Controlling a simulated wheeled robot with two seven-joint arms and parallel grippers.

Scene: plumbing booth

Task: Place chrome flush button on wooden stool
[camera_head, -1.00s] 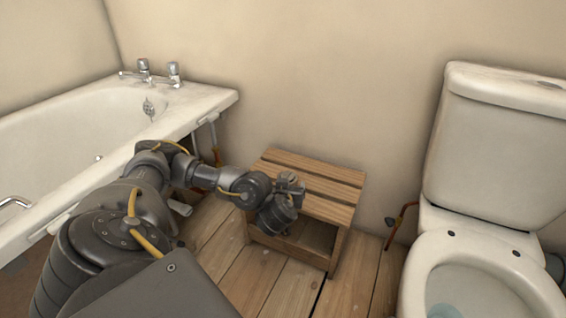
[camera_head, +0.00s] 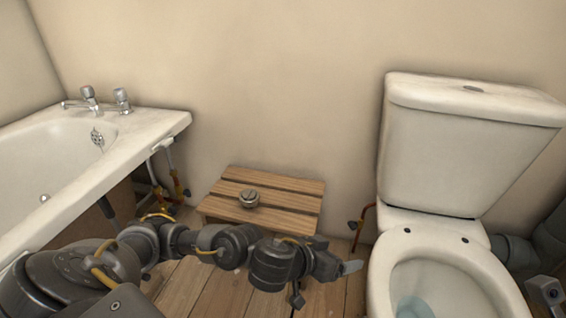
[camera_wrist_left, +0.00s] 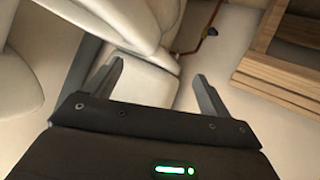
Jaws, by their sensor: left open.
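The chrome flush button (camera_head: 249,198) is a small round metal piece. It rests on the slatted top of the wooden stool (camera_head: 290,203), left of the middle. My left gripper (camera_head: 350,267) is open, in front of and to the right of the stool, beside the toilet, apart from the button. In the left wrist view, its two fingers (camera_wrist_left: 155,82) stand apart with nothing held between them. Part of the stool (camera_wrist_left: 270,85) shows at the right there, but the button is out of that view. My left arm hides the lower front of the stool.
The toilet (camera_head: 420,255) with its cistern (camera_head: 465,155) stands close at the right. The bathtub (camera_head: 150,122) is at the left. A copper pipe (camera_head: 362,222) runs by the wall between stool and toilet. The space above the stool is clear.

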